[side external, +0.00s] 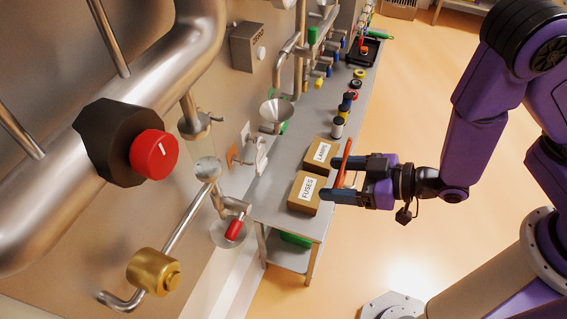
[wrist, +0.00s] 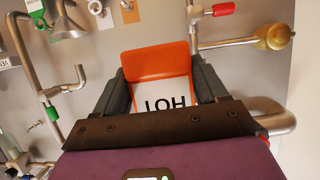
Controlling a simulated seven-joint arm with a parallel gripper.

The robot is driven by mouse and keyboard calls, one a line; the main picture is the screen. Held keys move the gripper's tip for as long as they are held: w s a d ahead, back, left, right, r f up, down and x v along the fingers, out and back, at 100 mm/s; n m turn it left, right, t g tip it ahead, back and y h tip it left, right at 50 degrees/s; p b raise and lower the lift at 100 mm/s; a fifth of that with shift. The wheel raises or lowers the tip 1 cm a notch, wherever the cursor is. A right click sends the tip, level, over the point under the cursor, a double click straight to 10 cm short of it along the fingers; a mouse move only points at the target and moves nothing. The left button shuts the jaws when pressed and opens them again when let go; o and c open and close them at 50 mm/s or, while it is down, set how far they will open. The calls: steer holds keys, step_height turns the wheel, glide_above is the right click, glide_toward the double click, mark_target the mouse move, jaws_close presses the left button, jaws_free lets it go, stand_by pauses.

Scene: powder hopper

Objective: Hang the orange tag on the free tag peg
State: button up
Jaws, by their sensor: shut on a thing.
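The orange tag (wrist: 158,64) is held between the two fingers of my gripper (wrist: 160,72) in the wrist view. It has a white label with dark letters that appear upside down, and its lower part is hidden by my gripper. In the side external view the tag (side external: 346,158) shows as a thin orange strip, seen nearly edge-on, in my gripper (side external: 338,179). It is in the air in front of the boxes on the bench, clear of the wall. An orange patch (side external: 231,156) shows on the wall panel. I cannot make out the free tag peg.
Boxes labelled FUSES (side external: 306,190) and LAMPS (side external: 321,153) stand on the grey bench (side external: 290,222), with several small jars beyond. Pipes, a red-knobbed valve (side external: 153,155), a brass fitting (side external: 154,271) and a funnel (side external: 276,110) stick out from the wall. The floor right of the bench is open.

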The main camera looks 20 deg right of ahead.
steer(key=w+a+f+g+h, duration=0.1)
steer(key=w+f, duration=0.4)
steer(key=f, duration=0.3)
steer(key=w+a+f, duration=0.1)
steer(key=w+f, duration=0.4)
steer(key=f, duration=0.3)
steer(key=w+a+f+g+h, duration=0.1)
steer(key=w+a+f, duration=0.1)
steer(key=w+f, duration=0.55)
steer(key=w+a+f, duration=0.2)
steer(key=w+a, duration=0.3)
steer(key=a, duration=0.1)
steer(key=shift+a+f, duration=0.2)
steer(key=shift+f, duration=0.15)
stand_by(0.4)
stand_by(0.4)
steer(key=o, duration=1.1)
steer(key=shift+s, duration=0.1)
